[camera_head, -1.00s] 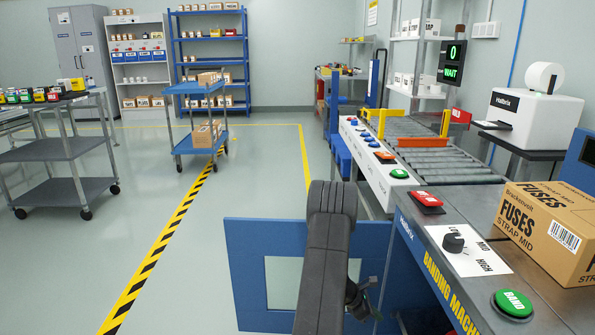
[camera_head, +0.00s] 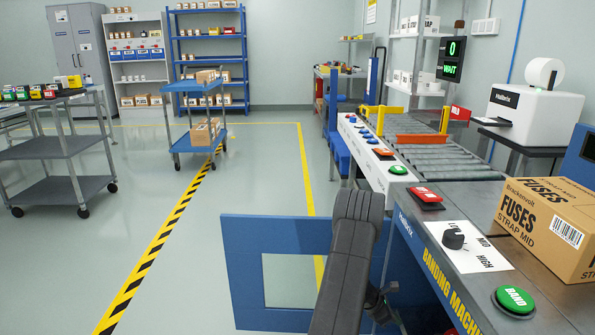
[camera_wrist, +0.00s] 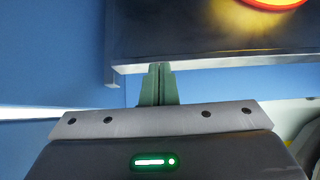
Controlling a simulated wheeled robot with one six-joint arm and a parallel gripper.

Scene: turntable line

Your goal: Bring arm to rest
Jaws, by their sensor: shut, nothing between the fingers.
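My arm rises from the bottom middle of the head view, its dark links in front of the blue panel beside the banding machine. My gripper shows in the wrist view (camera_wrist: 156,84), its two green fingers together with nothing between them. The fingertips are close to the pale lower edge of a dark surface with a red and yellow round part. In the head view the gripper is mostly hidden behind my arm, low beside the banding machine (camera_head: 420,222).
A fuses carton (camera_head: 548,228) sits on the banding machine. A green BAND button (camera_head: 514,299) and a dial (camera_head: 453,240) are near its edge. A roller conveyor (camera_head: 450,160) runs behind. A blue panel (camera_head: 245,290) stands beside my arm. Open floor lies left, with a grey cart (camera_head: 60,190) and a blue cart (camera_head: 196,146).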

